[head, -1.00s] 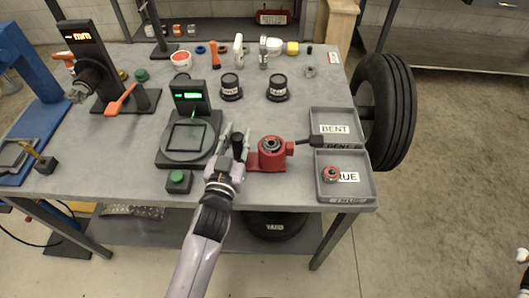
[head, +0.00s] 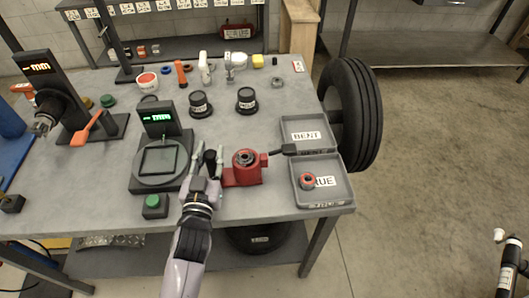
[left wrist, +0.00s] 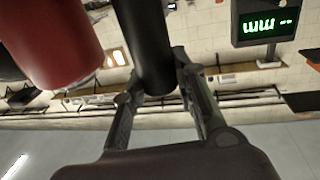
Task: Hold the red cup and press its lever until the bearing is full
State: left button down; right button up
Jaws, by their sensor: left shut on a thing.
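The red cup (head: 245,173) stands on the grey bench, right of the dial-like plate. A ring-shaped bearing (head: 244,157) sits in its top. My left gripper (head: 209,160) is at the cup's left side, with its fingers around the upright black lever (head: 210,157). In the left wrist view the black lever (left wrist: 145,45) stands between the fingers, and the red cup (left wrist: 50,40) fills the upper left. How full the bearing is cannot be told. My right gripper is not in view.
A display with a round plate (head: 158,160) stands close left of my gripper, and a green button (head: 153,203) lies in front. Right of the cup are the BENT tray (head: 318,125) and the TRUE tray (head: 330,192), which holds a red-ringed bearing (head: 307,181).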

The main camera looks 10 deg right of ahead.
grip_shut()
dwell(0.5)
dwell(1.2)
